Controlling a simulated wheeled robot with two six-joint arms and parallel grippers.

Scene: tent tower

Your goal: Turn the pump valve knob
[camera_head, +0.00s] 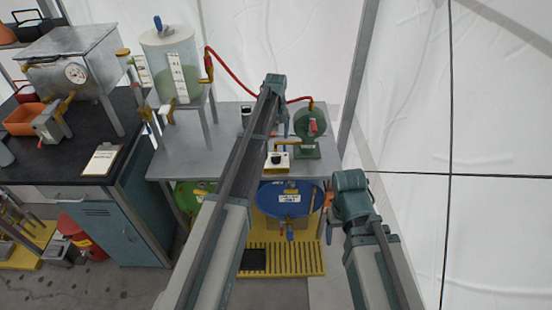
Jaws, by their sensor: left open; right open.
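A green pump (309,146) with a round body stands on the grey metal table. A small red part (313,127) shows on its round body. Just left of it sits a small white-and-yellow box with a black knob (277,158) on top. I cannot tell for sure which of these is the valve knob. My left gripper (282,131) hangs beside the pump, above and behind the box, open and seemingly empty; its fingers are small and partly hidden by its arm. My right gripper (328,231) is open, low at the right, in front of the table near the blue drum.
A tank (174,62) with green liquid stands at the table's left, and a red hose (236,79) runs behind my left arm to the pump. Blue (302,199) and green (188,198) drums lie under the grey table (180,160). A tent pole (358,80) rises at right.

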